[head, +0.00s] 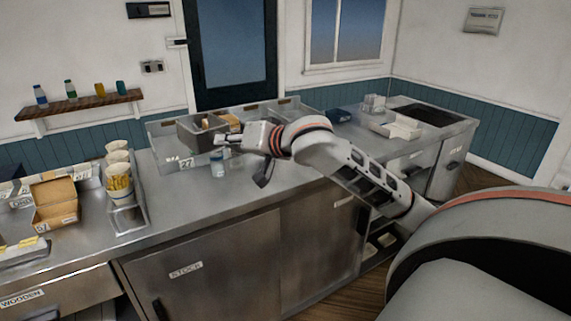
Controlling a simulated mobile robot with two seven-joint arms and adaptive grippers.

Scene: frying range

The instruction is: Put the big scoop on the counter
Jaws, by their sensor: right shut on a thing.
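My right gripper (222,139) reaches in from the right over the steel counter (240,191). It is shut on a dark grey, open, box-like thing (191,142), which looks like the big scoop. The scoop appears to be above the counter, in front of the divided steel tray at the back. Small brown items show at its opening, but I cannot tell if they lie in it or behind it. Whether the scoop touches the tray is unclear. My left gripper is not in view.
A rack of fries cups (126,213) and a cardboard box (54,201) stand at the left. White trays (397,128) stand at the far right. The front middle counter is clear.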

